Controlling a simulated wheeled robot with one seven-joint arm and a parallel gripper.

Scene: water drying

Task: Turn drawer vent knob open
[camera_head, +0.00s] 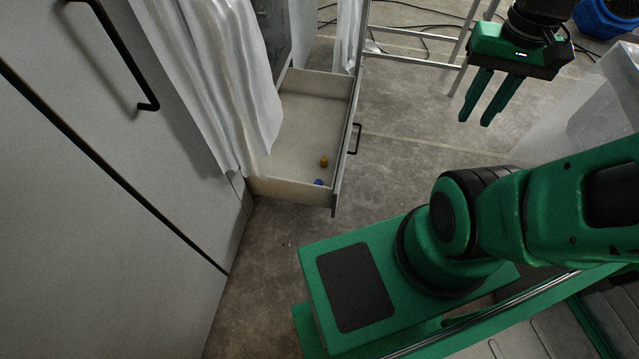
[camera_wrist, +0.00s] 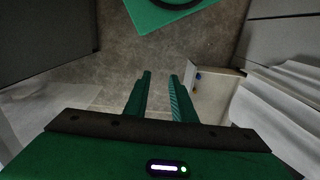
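A drawer (camera_head: 300,187) stands pulled out from the cabinet, with a black handle (camera_head: 356,139) on its front panel. Inside it are a small yellow-orange piece (camera_head: 324,161) and a small blue piece (camera_head: 319,182); I cannot tell whether either is the vent knob. The drawer (camera_wrist: 218,92) and the blue piece (camera_wrist: 198,76) also show in the wrist view. My gripper (camera_head: 475,123) hangs in the air right of the drawer, well apart from it. Its two fingers are parted with nothing between them, as the wrist view (camera_wrist: 160,75) also shows.
A white cloth (camera_head: 215,75) hangs over the cabinet side and partly covers the drawer's left edge. A grey cabinet door (camera_head: 90,190) fills the left. A metal frame (camera_head: 410,68), cables and a blue container (camera_head: 603,18) are at the back. Bare floor (camera_head: 390,165) lies between.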

